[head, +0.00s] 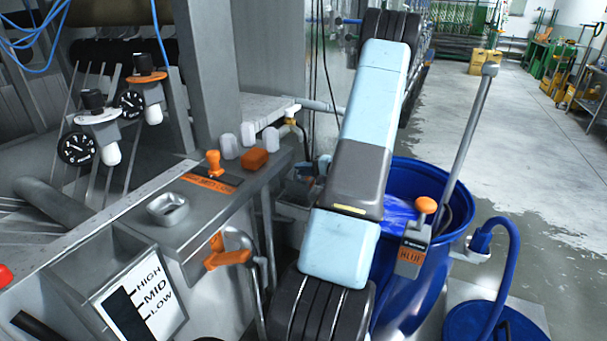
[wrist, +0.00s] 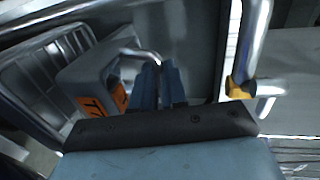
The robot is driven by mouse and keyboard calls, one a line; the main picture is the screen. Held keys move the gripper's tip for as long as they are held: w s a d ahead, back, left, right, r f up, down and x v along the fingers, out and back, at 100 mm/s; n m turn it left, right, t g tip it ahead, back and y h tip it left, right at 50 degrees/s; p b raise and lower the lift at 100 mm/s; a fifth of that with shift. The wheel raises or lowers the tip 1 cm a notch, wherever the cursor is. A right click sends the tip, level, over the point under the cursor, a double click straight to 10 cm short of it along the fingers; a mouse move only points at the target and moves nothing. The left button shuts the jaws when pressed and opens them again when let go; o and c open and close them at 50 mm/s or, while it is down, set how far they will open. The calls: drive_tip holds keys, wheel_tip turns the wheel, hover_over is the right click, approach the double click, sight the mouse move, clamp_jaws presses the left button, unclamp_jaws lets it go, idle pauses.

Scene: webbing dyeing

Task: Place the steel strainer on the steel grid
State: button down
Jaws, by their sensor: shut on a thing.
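In the wrist view, my gripper's two blue-grey fingers (wrist: 165,84) are close together. They are shut on a thin bent steel bar (wrist: 140,53) that looks like the handle of the steel strainer. The strainer's bowl cannot be made out. A steel frame with crossing bars (wrist: 40,82) shows at the left of the wrist view and may be the steel grid. A grey box with an orange label (wrist: 92,78) lies between it and my fingers. In the head view my own arm hides the gripper, and I cannot make out strainer or grid there.
A blue barrel (head: 440,185) with blue liquid stands behind my arm. A grey machine panel with an orange lever (head: 213,165) and a metal dish (head: 168,208) is at the left. A steel pipe with a yellow collar (wrist: 240,85) stands right of my fingers.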

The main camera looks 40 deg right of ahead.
drive_tip(key=shift+f, duration=0.7)
drive_tip(key=shift+w+a+f, duration=0.1)
drive_tip(key=shift+w+f, duration=0.1)
drive_tip(key=shift+f, duration=0.1)
drive_tip(key=c, duration=1.2)
unclamp_jaws()
drive_tip(key=shift+o, duration=0.2)
drive_tip(key=v, duration=1.2)
